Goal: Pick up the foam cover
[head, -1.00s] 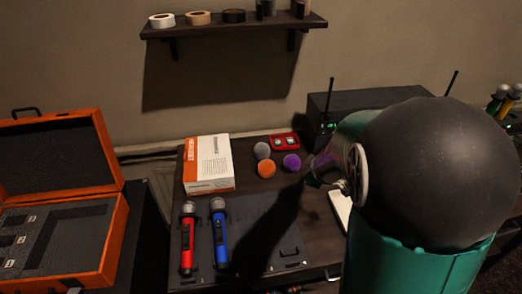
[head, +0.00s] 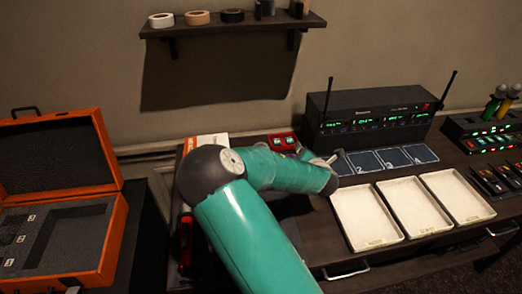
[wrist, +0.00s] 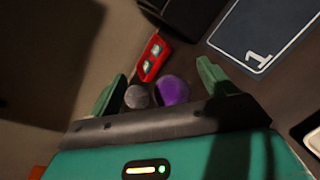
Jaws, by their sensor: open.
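In the wrist view a purple round foam cover (wrist: 172,89) and a grey round foam cover (wrist: 137,96) sit side by side on the dark desk. The lower edge of each is hidden by my gripper's body. My gripper (wrist: 161,85) is open and empty, and both covers show between its green fingers, the purple one nearer the middle. I cannot tell the height of the fingers above them. In the head view my arm hides the foam covers.
A red case (wrist: 151,57) lies just beyond the covers; it also shows in the head view (head: 283,142). A pad marked 1 (wrist: 262,35) is to the right. White trays (head: 367,216) and a receiver (head: 368,115) with antennas stand right. An open orange case (head: 108,160) stands left.

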